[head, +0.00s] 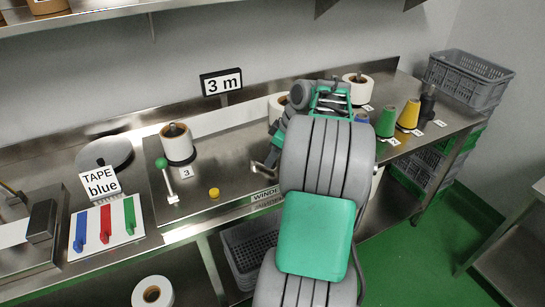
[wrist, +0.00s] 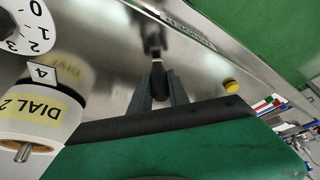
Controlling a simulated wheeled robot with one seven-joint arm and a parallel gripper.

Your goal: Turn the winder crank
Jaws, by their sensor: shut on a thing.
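The winder crank shows in the wrist view as a dark upright piece with a black grip (wrist: 159,82). It stands on the steel bench beside the printed WINDER label (wrist: 190,31). My gripper (wrist: 160,90) is shut on the black grip, with one grey finger on each side of it. In the head view my arm covers most of the winder area. Only a small metal part of my gripper (head: 263,168) shows there, low over the bench at the left of the arm. The WINDER label (head: 265,194) shows partly at the bench's front edge.
A yellow button (head: 214,192) and a green-knobbed lever (head: 167,182) stand left of my gripper. A numbered white dial (wrist: 25,25) and a roll taped "DIAL 2" (wrist: 38,112) are close by in the wrist view. Thread cones (head: 386,121) stand right. A sign (head: 221,82) reads 3 m.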

